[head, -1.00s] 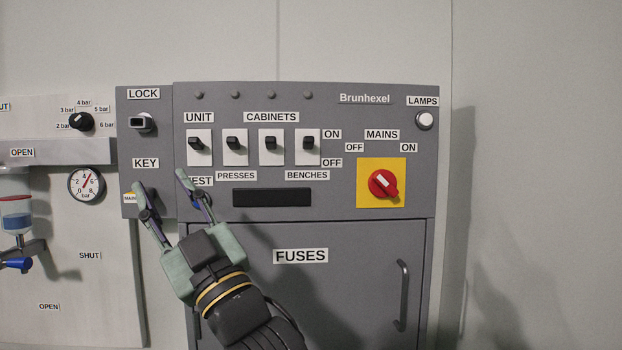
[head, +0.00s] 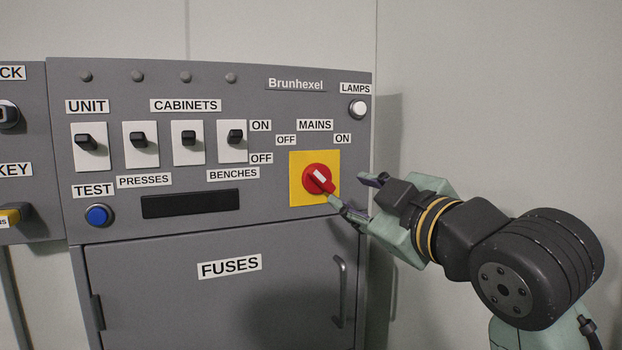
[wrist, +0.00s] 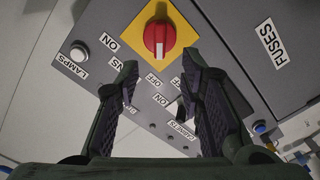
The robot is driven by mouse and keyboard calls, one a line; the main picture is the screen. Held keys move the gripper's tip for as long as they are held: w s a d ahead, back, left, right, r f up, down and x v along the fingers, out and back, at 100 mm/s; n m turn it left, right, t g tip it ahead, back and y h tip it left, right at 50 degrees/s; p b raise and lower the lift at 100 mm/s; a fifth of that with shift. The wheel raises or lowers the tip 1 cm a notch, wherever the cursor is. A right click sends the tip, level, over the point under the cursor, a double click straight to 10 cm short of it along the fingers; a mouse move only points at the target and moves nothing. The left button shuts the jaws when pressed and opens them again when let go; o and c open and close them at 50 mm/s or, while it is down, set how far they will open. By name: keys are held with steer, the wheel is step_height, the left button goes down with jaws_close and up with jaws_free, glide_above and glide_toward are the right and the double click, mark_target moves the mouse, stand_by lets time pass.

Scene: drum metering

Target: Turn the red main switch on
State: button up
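The red main switch (head: 316,179) is a round knob with a grip bar and white mark on a yellow plate (head: 299,197), under the MAINS label. Its bar slants from upper left to lower right, in line with the OFF label (head: 286,140); the ON label (head: 343,139) is at upper right. My gripper (head: 347,189) is open and empty at the plate's lower right. One fingertip overlaps the plate's edge in the head view; contact is unclear. In the wrist view the red switch (wrist: 159,40) shows beyond the gap between the spread fingers.
A white LAMPS button (head: 358,107) sits above right of the switch. Several black toggles (head: 189,139) line the panel to the left, with a blue TEST button (head: 98,215) below. The FUSES door has a protruding handle (head: 339,290). The wall right of the cabinet is bare.

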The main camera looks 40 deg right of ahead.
mark_target(324, 182)
steer(key=p+x, duration=0.3)
steer(key=x, duration=0.6)
steer(key=shift+w+r, duration=0.1)
steer(key=shift+w, duration=0.15)
steer(key=shift+w+d+p, duration=0.1)
steer(key=shift+w+p, duration=0.2)
steer(key=shift+w, duration=0.2)
steer(key=shift+c, duration=0.6)
jaws_close()
